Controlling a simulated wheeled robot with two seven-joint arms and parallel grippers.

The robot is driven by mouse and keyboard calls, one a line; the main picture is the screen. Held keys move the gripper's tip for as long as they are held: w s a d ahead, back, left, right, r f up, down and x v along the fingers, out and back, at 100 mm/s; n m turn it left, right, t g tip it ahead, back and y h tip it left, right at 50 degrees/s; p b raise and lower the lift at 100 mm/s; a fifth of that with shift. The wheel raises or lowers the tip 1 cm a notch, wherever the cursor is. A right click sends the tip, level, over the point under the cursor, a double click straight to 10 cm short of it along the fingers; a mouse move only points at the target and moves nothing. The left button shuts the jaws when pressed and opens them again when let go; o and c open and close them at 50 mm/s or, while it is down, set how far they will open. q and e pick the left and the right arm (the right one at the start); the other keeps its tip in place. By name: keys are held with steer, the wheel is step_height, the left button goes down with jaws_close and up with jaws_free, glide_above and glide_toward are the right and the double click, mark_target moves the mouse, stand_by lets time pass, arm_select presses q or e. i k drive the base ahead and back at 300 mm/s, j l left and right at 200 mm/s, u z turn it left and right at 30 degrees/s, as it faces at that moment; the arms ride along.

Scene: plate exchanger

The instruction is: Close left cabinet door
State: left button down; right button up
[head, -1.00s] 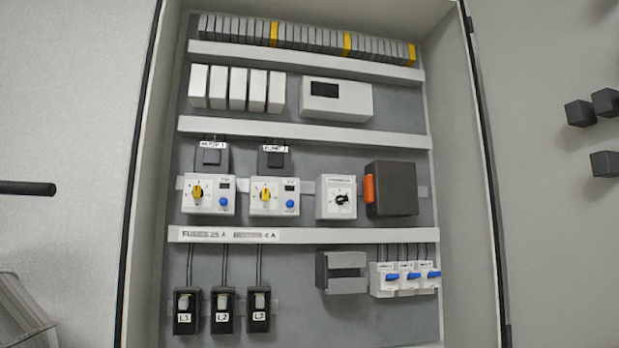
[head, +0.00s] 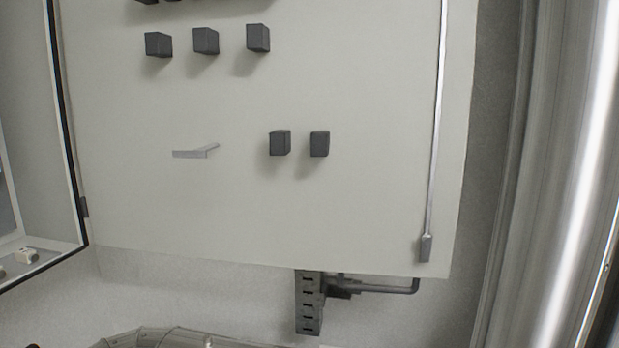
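An open light grey cabinet door (head: 350,210) fills the middle of the head view, with its inner face toward me. It is hinged at its left side on the right edge of an open cabinet (head: 40,120). A long grey locking rod (head: 435,130) runs down the door near its free right edge. I cannot tell from this frame whether this is the door called left. Neither of my grippers is in view.
Several black blocks (head: 206,41) and a small grey bracket (head: 195,152) stick out from the door. A slotted grey strip (head: 308,303) and a dark pipe (head: 385,288) show below it. Large shiny metal pipes or ducts (head: 570,180) stand at the right.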

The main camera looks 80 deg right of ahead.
mark_target(340, 129)
steer(key=z, duration=2.2)
